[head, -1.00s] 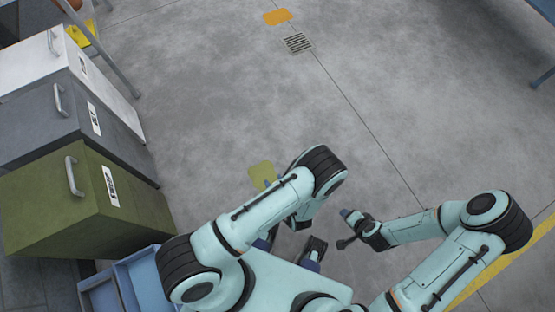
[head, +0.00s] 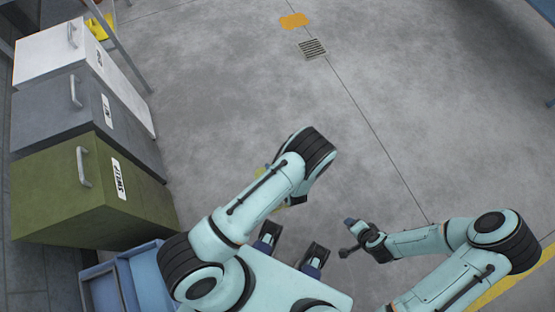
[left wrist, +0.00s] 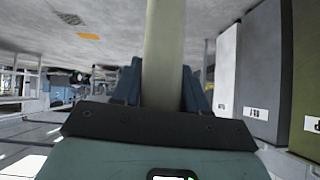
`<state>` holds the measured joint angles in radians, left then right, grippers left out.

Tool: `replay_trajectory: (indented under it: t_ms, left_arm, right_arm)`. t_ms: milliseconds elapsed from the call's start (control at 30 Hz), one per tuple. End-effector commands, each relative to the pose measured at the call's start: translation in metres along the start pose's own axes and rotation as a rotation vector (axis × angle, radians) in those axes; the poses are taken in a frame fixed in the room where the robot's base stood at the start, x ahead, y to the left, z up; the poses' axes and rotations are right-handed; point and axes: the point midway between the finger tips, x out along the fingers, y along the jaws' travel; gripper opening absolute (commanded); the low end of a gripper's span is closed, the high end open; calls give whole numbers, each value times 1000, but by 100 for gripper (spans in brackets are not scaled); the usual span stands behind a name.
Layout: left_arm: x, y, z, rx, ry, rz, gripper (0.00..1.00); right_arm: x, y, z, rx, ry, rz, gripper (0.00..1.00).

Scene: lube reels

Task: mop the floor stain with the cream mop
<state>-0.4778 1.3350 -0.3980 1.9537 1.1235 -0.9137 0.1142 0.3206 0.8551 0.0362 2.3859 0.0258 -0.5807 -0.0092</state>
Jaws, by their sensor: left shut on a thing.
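The cream mop's pale pole (left wrist: 163,50) stands between the fingers of my left gripper (left wrist: 160,88) in the left wrist view. The gripper is shut on it. In the head view my left arm hides that gripper and the pole; the mop's head cannot be made out. A flat orange patch (head: 295,20) lies on the floor at the top, and it also shows in the left wrist view (left wrist: 88,36). A yellowish patch (head: 262,171) is mostly hidden behind my left arm; I cannot tell which patch is the stain. My right gripper (head: 346,238) is open and empty.
White (head: 50,52), grey (head: 55,115) and olive (head: 55,195) bins with handles stand in a row at the left. A blue container (head: 138,275) is below them. A floor drain (head: 312,48) lies near the orange patch. The middle floor is clear.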

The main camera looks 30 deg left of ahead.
Motion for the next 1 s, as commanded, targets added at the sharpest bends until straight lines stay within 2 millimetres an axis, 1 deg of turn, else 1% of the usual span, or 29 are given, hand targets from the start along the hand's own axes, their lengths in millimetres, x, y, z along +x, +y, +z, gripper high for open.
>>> replay_trajectory:
  t_ms: [33, 167, 267, 700, 1000]
  left_arm:
    - [5, -15, 22, 31, -59, -29, 0]
    - [8, -15, 20, 32, -63, -30, 0]
    - [12, -14, 15, 32, -62, -30, 0]
    - [46, -8, -15, 29, -62, -31, 0]
    - [56, -6, -24, 29, -57, -30, 0]
  right_arm:
    - [2, 1, 1, 0, -1, 0, 66]
    - [2, 1, 1, 0, -1, 0, 66]
    - [3, 1, 2, 0, -1, 1, 66]
    - [10, 5, 5, 1, -4, 2, 66]
    - [13, 6, 6, 1, -5, 2, 66]
